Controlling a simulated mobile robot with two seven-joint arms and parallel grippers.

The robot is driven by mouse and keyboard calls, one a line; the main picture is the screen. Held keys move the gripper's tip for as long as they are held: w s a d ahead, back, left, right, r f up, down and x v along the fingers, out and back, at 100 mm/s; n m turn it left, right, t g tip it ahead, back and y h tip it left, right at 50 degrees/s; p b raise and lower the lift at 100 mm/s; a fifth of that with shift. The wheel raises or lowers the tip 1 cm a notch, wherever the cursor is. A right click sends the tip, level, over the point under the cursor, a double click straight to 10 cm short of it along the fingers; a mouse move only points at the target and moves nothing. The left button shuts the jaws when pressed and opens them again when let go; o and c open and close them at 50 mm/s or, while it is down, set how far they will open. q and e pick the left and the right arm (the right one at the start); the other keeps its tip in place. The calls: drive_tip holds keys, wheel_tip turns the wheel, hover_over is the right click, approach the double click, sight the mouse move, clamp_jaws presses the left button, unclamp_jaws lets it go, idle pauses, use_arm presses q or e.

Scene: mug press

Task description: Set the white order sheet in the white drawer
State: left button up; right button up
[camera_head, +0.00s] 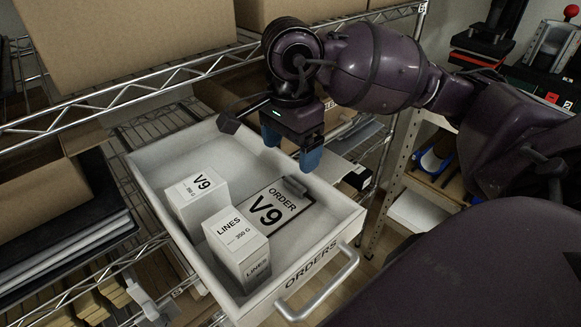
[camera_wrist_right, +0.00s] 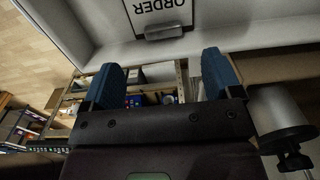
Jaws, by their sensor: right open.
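The white order sheet (camera_head: 281,212), marked "ORDER V9" with a dark border and a grey clip at its top edge, lies flat in the white drawer (camera_head: 345,209). The drawer is pulled out, with "ORDERS" on its front. My right gripper (camera_head: 291,150) is open and empty, above the drawer's back right wall, apart from the sheet. In the right wrist view the sheet (camera_wrist_right: 158,14) shows upside down beyond the open fingers (camera_wrist_right: 165,80). The drawer wall (camera_wrist_right: 215,42) shows there too. My left gripper is not in view.
Two white boxes stand in the drawer left of the sheet: a "V9" box (camera_head: 196,196) and a taller "LINES" box (camera_head: 237,245). A metal handle (camera_head: 318,286) projects from the drawer front. Wire shelving with cardboard boxes (camera_head: 130,40) surrounds the drawer.

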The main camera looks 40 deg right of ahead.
drive_tip(key=shift+r, duration=1.5)
drive_tip(key=shift+s, duration=0.1)
